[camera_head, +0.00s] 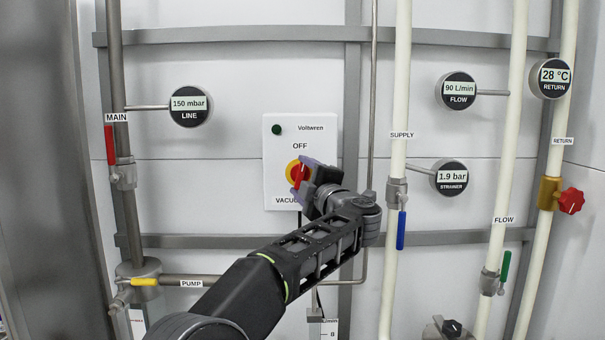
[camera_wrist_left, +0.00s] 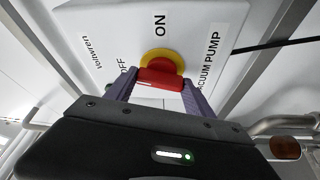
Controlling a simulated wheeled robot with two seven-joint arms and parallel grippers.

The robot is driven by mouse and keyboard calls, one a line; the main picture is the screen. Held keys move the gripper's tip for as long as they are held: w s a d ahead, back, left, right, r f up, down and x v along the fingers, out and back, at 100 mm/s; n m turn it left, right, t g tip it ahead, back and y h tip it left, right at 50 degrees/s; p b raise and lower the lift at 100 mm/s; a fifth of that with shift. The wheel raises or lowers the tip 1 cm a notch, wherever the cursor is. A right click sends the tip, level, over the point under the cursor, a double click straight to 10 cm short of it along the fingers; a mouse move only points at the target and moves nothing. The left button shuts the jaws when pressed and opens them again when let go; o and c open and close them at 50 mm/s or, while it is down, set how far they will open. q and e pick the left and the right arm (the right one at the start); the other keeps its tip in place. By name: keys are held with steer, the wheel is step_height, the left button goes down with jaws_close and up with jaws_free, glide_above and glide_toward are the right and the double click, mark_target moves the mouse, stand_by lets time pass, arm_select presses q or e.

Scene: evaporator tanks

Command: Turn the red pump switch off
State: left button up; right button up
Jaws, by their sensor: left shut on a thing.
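The red pump switch (camera_head: 299,174) is a red handle on a yellow disc, mounted on a white box (camera_head: 283,220) marked VACUUM PUMP. OFF is printed above the switch; ON shows in the left wrist view and is hidden behind my gripper in the head view. My left gripper (camera_head: 305,178) is shut on the red handle, coming from the lower right. In the left wrist view the fingers are on both ends of the handle (camera_wrist_left: 160,79), in front of the yellow disc (camera_wrist_left: 162,57). A white mark shows at the handle's OFF-side end. The box's green lamp (camera_head: 276,130) looks dark. My right gripper is out of view.
A grey pipe with a red MAIN lever (camera_head: 110,145) stands left. The cream SUPPLY pipe (camera_head: 401,90) with a blue lever (camera_head: 401,230) runs close to the right of my left wrist. A yellow PUMP lever (camera_head: 145,282) is lower left. Wall gauges are well clear of the gripper.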

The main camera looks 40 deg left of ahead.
arm_select(q)
steer(key=shift+n+g+h+p, duration=0.3)
steer(key=shift+n+g+p, duration=0.15)
steer(key=shift+n, duration=0.85)
steer(key=o, duration=1.4)
steer(key=b+v, duration=0.2)
steer(key=v, duration=0.6)
